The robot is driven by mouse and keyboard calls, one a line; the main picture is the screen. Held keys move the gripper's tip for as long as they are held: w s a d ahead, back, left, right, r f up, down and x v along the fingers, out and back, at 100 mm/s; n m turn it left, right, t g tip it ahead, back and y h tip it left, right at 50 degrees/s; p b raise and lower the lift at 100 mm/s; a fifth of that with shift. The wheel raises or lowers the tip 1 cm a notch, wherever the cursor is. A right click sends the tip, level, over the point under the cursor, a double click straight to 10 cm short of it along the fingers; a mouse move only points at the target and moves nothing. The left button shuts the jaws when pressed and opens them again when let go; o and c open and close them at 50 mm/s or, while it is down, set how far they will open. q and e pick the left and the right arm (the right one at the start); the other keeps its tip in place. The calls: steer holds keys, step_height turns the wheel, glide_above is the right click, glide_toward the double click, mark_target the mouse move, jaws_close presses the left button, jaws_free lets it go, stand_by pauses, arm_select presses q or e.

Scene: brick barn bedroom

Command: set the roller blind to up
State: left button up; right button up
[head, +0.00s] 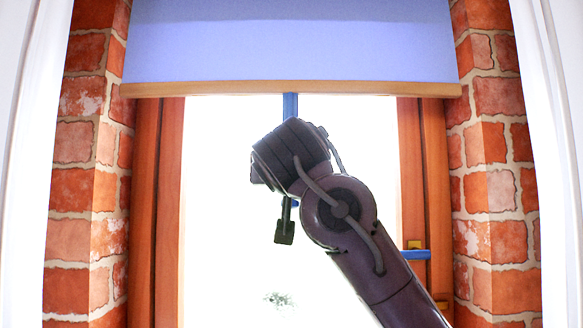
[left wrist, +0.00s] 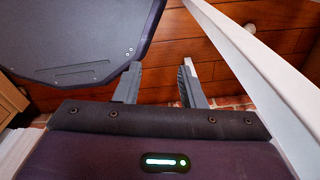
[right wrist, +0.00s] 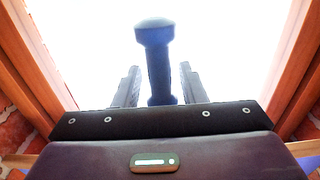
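The roller blind (head: 290,45) is pale blue and covers the top part of the window, with a wooden bar (head: 220,88) along its lower edge. A blue pull (head: 290,106) hangs from the middle of that bar; my right arm hides part of it. In the right wrist view the pull's shaft and wide knob (right wrist: 154,32) stand between the fingers of my right gripper (right wrist: 158,82), with gaps on both sides. The right gripper is open around the pull. My left gripper (left wrist: 160,82) is open and empty, low down, out of the head view.
The window has a wooden frame (head: 157,200) and a blue handle (head: 415,254) at the right. Brick walls (head: 85,200) flank it, with white trim outside them.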

steer(key=shift+s, duration=0.1)
arm_select(q)
steer(key=shift+s+d, duration=0.1)
steer(key=shift+d, duration=0.05)
arm_select(e)
jaws_close()
steer(key=shift+r, duration=0.1)
